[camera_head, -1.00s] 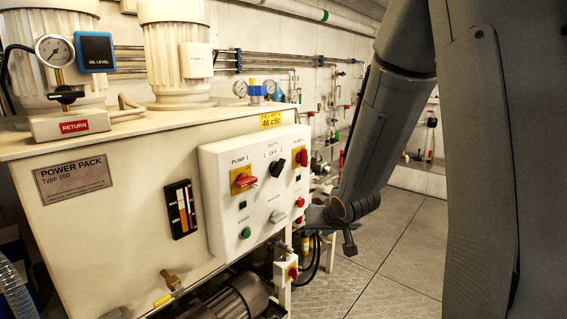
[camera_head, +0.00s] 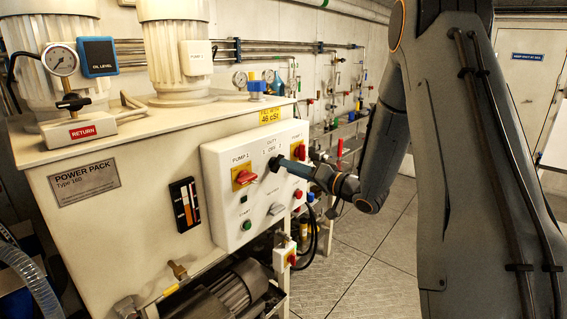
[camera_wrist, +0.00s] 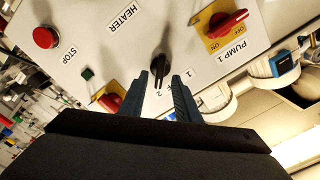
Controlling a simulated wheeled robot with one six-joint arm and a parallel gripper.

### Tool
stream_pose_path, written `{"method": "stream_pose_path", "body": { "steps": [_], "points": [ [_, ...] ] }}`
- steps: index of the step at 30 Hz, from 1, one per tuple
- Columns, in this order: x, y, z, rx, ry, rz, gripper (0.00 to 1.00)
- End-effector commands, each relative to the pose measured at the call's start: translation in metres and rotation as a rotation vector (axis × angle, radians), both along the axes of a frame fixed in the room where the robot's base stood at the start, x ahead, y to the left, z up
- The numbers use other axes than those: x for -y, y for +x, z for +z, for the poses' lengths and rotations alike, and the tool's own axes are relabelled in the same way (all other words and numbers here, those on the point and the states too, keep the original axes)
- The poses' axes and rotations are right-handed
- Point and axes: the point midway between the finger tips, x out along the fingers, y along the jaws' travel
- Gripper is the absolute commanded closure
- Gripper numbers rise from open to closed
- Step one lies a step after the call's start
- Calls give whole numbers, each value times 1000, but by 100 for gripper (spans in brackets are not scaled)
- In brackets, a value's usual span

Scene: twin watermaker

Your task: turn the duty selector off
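The duty selector (camera_head: 274,164) is a small black knob on the white control panel (camera_head: 228,218) of the power pack. In the wrist view the duty selector (camera_wrist: 158,68) shows its grip bar upright in the picture, with its lower end towards the label 2. The label 1 is to the right; the OFF mark is not readable there. My gripper (camera_head: 283,166) is at the panel, and its fingertips partly cover the knob in the head view. In the wrist view my gripper (camera_wrist: 161,80) is open, with one finger on each side of the knob. Contact cannot be told.
The red-on-yellow Pump 1 switch (camera_head: 244,175) is left of the selector. Another red-on-yellow switch (camera_head: 299,151) is close on the right. A green start button (camera_head: 247,225) and a grey heater knob (camera_head: 276,209) are below. The floor (camera_head: 350,240) right of the power pack is clear.

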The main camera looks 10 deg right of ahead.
Motion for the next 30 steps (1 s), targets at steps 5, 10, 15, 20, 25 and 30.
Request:
{"method": "stream_pose_path", "body": {
  "steps": [5,10,15,20,25,30],
  "points": [
    [-15,20,1,1,-1,0,70],
    [-21,29,0,-1,-2,-1,70],
    [-22,30,0,-1,-2,-3,70],
    [-22,30,0,0,-1,-2,79],
    [-22,30,0,0,-1,-2,100],
    [-21,30,0,3,-5,-2,100]
  ]
}}
